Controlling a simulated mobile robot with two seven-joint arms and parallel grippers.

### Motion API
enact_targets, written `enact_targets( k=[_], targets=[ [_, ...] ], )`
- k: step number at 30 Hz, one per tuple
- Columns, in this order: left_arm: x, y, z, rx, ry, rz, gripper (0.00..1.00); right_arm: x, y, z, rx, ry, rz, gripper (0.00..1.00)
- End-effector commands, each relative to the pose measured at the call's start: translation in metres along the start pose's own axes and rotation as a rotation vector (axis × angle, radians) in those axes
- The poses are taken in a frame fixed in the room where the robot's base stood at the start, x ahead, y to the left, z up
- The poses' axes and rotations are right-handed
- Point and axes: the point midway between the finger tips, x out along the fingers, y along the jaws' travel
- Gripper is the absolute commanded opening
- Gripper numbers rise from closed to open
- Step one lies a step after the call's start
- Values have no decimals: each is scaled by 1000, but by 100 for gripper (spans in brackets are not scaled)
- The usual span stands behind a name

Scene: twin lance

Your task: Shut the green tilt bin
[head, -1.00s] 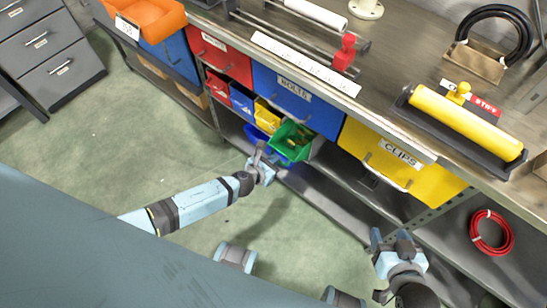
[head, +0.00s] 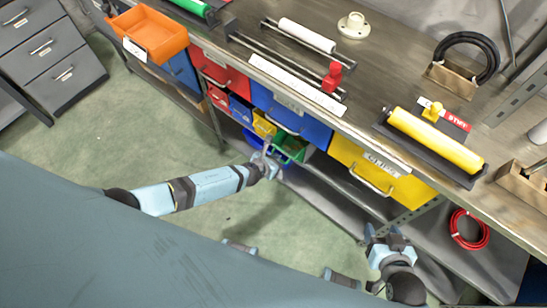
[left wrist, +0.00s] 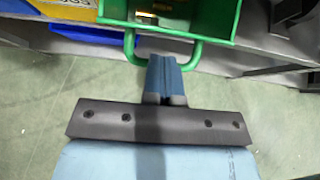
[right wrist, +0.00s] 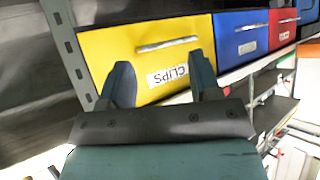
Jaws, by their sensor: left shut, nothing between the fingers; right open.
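The green tilt bin (head: 295,148) is in the small-bin row under the bench, right of the yellow and blue bins, partly hidden by my left gripper in the head view. In the left wrist view the green bin (left wrist: 222,22) shows its open inside and a looped green handle, so it appears tilted out at least partly. My left gripper (head: 268,150) is shut and empty. Its fingertips (left wrist: 165,62) are at the handle loop, overlapping it; contact is unclear. My right gripper (head: 384,232) is open and empty, low in front of the yellow CLIPS drawer (head: 365,170).
Red (head: 218,68) and blue (head: 290,112) drawers sit above the small bins. A shelf (head: 325,190) runs below them. The benchtop holds a yellow roller (head: 435,138) and a black coil (head: 470,50). A red coil (head: 468,228) is low on the right. Green floor lies open at left.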

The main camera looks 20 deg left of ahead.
Motion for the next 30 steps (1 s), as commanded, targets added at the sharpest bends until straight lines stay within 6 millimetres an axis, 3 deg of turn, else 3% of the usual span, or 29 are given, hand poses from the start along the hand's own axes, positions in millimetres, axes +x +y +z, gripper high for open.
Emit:
enact_targets(
  k=[4,15,30],
  targets=[
    [0,-1,10,-1,0,-1,0,-7,0,-7,-17,5,-2,57],
    [9,0,30,1,-1,0,0,-15,-1,-1,-36,-11,-6,57],
    [15,0,42,1,-1,-1,0,-16,0,-10,-39,6,-3,57]
  ],
)
